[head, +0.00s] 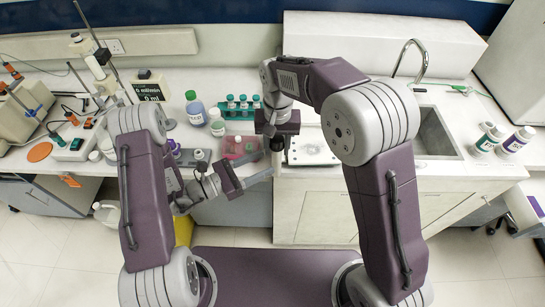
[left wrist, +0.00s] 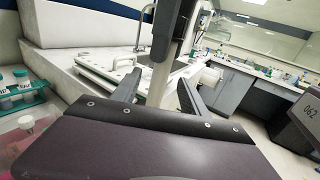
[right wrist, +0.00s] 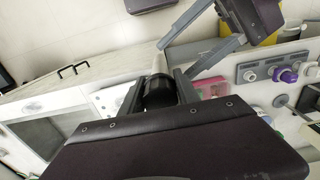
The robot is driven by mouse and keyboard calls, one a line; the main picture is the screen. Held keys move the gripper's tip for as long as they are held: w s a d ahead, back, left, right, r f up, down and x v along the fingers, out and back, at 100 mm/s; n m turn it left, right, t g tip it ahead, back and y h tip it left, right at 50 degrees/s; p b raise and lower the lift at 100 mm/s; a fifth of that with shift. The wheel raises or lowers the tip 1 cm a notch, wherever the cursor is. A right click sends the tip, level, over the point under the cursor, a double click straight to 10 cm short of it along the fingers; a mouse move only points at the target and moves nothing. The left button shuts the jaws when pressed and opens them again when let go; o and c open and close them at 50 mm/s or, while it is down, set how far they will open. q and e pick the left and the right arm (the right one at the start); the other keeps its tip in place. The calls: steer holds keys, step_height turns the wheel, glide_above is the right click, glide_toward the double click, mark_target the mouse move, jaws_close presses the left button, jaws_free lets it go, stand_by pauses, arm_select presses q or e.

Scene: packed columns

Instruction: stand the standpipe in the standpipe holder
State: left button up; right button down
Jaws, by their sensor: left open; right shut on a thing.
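The standpipe is a slim upright pipe with a thick black upper part (head: 277,143); its pale lower length (head: 277,162) hangs below. My right gripper (right wrist: 159,88) is shut around the black part (right wrist: 159,94), and the pale pipe runs on beyond it. My left gripper (head: 262,176) is open and empty, lower and to the left, with its fingers pointing toward the pipe. In the left wrist view the pale pipe (left wrist: 158,82) stands between the open fingers, apart from both. I cannot make out the standpipe holder for certain; a white tray (head: 312,150) lies right of the pipe.
A sink (head: 437,135) with a curved tap (head: 408,55) is at the right. Two bottles (head: 487,140) stand far right. Floor shows in front of the bench.

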arm_select(q)
steer(key=x, duration=0.9)
steer(key=shift+a, duration=0.1)
jaws_close()
arm_select(e)
steer(key=c, duration=0.8)
jaws_free()
